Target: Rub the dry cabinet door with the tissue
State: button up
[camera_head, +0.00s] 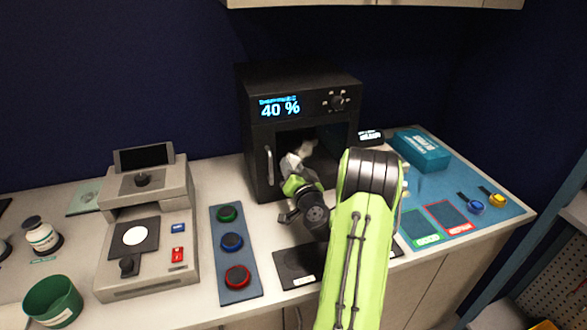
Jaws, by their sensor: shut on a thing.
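The dry cabinet (250,130) is a black box on the counter with a "40 %" display, a knob and a dark door with a vertical handle (269,165) at its left. A crumpled whitish tissue (298,157) shows in front of the door. My gripper (292,183) is shut on the tissue at the front of the cabinet. The tissue is close to the door, but I cannot tell whether it touches. My arm hides the lower right of the cabinet front.
A grey instrument (150,200) and a panel with green, blue and red buttons (232,285) stand at the left. A green cup (52,302) is at the front left. A teal box (421,151) lies on the blue mat (507,208) at the right. A wall cabinet (440,2) hangs above.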

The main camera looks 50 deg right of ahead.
aim_at(313, 156)
jog(key=shift+d, duration=0.15)
jog(key=shift+s+d+b, duration=0.4)
jog(key=shift+s+d, duration=0.2)
jog(key=shift+d, duration=0.45)
jog(key=shift+s+d+b, duration=0.4)
jog(key=shift+s+d, duration=0.15)
jog(key=shift+d, duration=0.55)
jog(key=shift+s+d+b, duration=0.4)
jog(key=shift+s+d, duration=0.2)
jog(key=shift+d, duration=0.45)
jog(key=shift+f+b, duration=0.15)
jog(key=shift+b, duration=0.35)
